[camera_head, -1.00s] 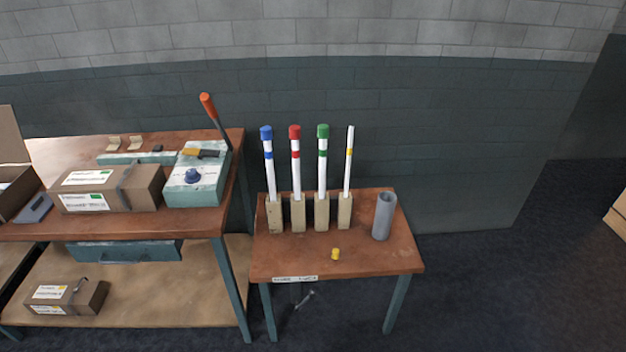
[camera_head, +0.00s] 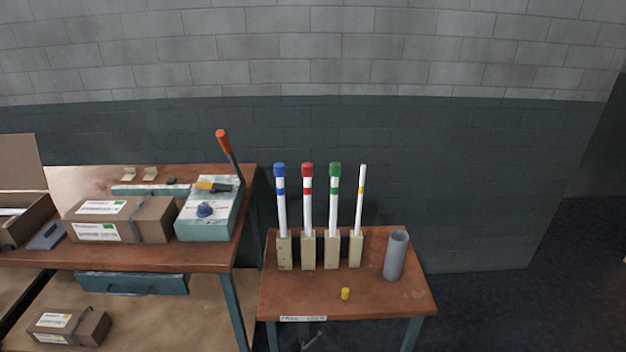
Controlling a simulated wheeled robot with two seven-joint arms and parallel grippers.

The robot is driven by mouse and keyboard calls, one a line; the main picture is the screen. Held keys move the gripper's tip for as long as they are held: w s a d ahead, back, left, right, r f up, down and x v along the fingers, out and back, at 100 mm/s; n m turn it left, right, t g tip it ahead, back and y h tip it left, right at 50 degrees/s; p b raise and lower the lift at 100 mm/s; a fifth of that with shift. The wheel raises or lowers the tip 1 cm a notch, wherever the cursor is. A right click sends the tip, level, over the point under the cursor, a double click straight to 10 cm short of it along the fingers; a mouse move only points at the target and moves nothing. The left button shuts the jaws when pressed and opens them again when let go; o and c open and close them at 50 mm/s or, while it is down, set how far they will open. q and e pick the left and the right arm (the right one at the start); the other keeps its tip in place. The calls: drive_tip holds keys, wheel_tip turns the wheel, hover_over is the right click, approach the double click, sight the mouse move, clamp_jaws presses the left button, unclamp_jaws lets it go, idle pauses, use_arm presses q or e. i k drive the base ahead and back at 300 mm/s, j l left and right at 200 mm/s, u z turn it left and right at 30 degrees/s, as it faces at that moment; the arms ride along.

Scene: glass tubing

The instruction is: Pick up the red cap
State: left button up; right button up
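The red cap (camera_head: 307,169) sits on top of a white tube (camera_head: 308,212) with a red band. The tube stands upright in a beige block holder on the small brown table (camera_head: 318,293). A blue cap (camera_head: 279,170) tops the tube to its left and a green cap (camera_head: 335,169) tops the tube to its right. A thinner white tube (camera_head: 361,200) with a yellow band stands uncapped at the right end of the row. A small yellow cap (camera_head: 345,293) lies on the table in front. Neither of my grippers is in view.
A grey cylinder (camera_head: 396,256) stands at the table's right. A workbench to the left holds a teal box (camera_head: 205,222) with a blue knob, a red-handled lever (camera_head: 223,142) and a brown carton (camera_head: 153,218). Open dark floor (camera_head: 500,300) lies to the right.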

sight(306, 167)
drive_tip(key=i+j, duration=0.2)
drive_tip(key=i, duration=0.2)
drive_tip(key=i+j+z, duration=0.25)
drive_tip(key=z, duration=0.15)
drive_tip(key=i+j+z, duration=0.4)
drive_tip(key=z, duration=0.45)
drive_tip(key=i+j, duration=0.05)
